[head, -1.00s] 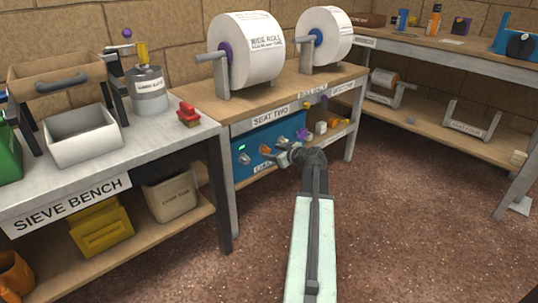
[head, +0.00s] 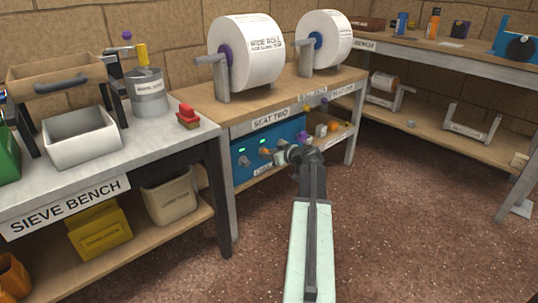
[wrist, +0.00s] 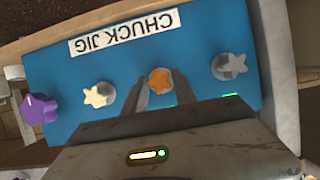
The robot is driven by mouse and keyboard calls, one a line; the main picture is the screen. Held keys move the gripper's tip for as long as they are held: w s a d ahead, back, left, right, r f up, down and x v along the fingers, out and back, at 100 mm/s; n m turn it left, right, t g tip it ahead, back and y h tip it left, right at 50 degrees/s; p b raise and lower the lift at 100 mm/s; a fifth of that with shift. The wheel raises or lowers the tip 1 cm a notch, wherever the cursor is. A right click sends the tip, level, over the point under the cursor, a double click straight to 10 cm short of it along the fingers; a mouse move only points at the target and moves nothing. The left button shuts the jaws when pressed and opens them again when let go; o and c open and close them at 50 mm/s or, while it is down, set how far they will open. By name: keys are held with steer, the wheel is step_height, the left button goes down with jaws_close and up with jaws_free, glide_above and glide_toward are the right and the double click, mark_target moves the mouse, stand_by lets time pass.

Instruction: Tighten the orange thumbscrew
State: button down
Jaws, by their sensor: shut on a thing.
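The orange thumbscrew (wrist: 160,80) is a star-shaped knob on the blue chuck jig (wrist: 200,40). My gripper (wrist: 160,92) has one finger on each side of the thumbscrew and is shut on it. In the head view the orange thumbscrew (head: 264,151) shows on the blue panel (head: 240,172), with my gripper (head: 277,156) reaching in from the right. A green light (wrist: 170,99) shows close to the thumbscrew, partly hidden by a finger.
A grey thumbscrew (wrist: 229,66) with a green light is on one side; cream (wrist: 99,94) and purple (wrist: 40,108) ones are on the other. The wooden bench (head: 215,105) with paper rolls (head: 255,55) stands above. The sieve bench (head: 165,142) is at left. The floor is clear at right.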

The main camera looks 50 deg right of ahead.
steer(key=c, duration=1)
jaws_free()
steer(key=shift+s, duration=0.1)
steer(key=p+v, duration=0.3)
steer(key=v, duration=0.4)
steer(key=shift+s, duration=0.35)
steer(key=shift+r, duration=0.15)
